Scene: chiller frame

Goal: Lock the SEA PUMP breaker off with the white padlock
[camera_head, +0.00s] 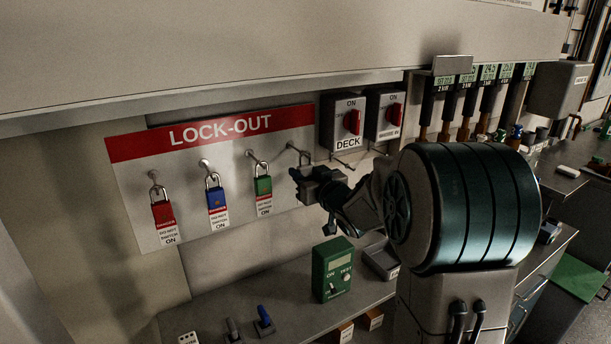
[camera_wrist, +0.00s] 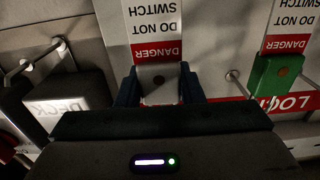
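The white padlock (camera_wrist: 158,82) shows in the wrist view with its red-and-white DANGER tag (camera_wrist: 155,35). It is at the rightmost hook (camera_head: 303,150) of the lock-out board, and in the head view my gripper mostly hides it. My gripper (camera_wrist: 160,88) has one finger on each side of the padlock's body, with no clear gap seen; it also shows in the head view (camera_head: 306,178). Two grey breaker boxes with red handles hang right of the board: one reads DECK (camera_head: 345,125), the other label (camera_head: 388,133) is too small to read. I cannot make out a SEA PUMP label.
The LOCK-OUT board (camera_head: 150,232) also holds red (camera_head: 164,214), blue (camera_head: 216,198) and green (camera_head: 263,186) padlocks with tags. A green tester (camera_head: 333,270) stands on the shelf below. The DECK box and its hook are close beside my gripper.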

